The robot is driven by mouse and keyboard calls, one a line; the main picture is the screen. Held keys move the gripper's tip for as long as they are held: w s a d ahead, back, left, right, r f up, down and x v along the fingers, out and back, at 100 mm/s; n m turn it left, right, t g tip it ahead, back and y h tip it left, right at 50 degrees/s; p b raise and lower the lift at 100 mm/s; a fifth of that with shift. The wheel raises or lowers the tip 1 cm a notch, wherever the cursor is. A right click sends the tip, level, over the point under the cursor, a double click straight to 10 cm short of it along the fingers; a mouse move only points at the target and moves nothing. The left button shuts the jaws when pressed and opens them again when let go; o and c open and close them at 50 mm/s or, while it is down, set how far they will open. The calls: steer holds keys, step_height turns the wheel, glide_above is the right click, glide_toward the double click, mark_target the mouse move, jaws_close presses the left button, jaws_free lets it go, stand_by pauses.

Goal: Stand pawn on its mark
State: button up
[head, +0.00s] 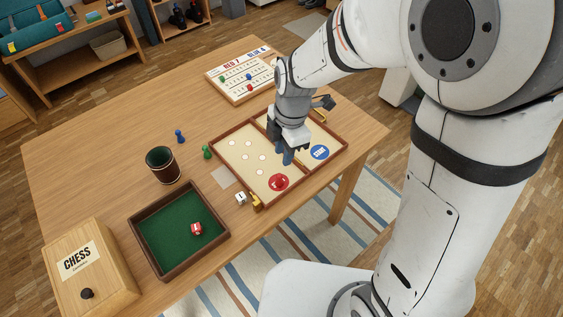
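The game board (232,160) is a wooden-framed tray with a cream surface, several white spots, a red round mark (272,185) and a blue round mark (320,152). What looks like a red pawn (281,181) stands on the red mark. The blue mark looks bare. My gripper (286,157) points down over the board, between the white spots and the blue mark. Something blue shows at its fingertips; I cannot tell whether it is a pawn or the fingers. A blue pawn (180,136) and a green pawn (206,152) stand on the table left of the board.
A dark cup (161,165), a green-lined dice tray (147,237) with a red die (196,229), a white die (241,198) and a chess box (106,262) stand on the table (100,165). A score board (220,77) lies behind. The table's left part is clear.

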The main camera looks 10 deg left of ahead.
steer(key=s+d+r+m+t, duration=0.1)
steer(key=s+d+r+m, duration=0.1)
steer(key=d+m, duration=0.5)
steer(key=s+d+r+m+t, duration=0.1)
steer(key=s+d+r+m, duration=0.2)
steer(key=d+r+m, duration=0.2)
steer(key=s+d+r+m+t+h, duration=0.1)
steer(key=s+d+r+m, duration=0.2)
steer(key=d+m, duration=0.7)
steer(key=r+m, duration=0.1)
steer(key=m, duration=0.2)
steer(key=shift+d, duration=0.2)
steer(key=shift+r, duration=0.15)
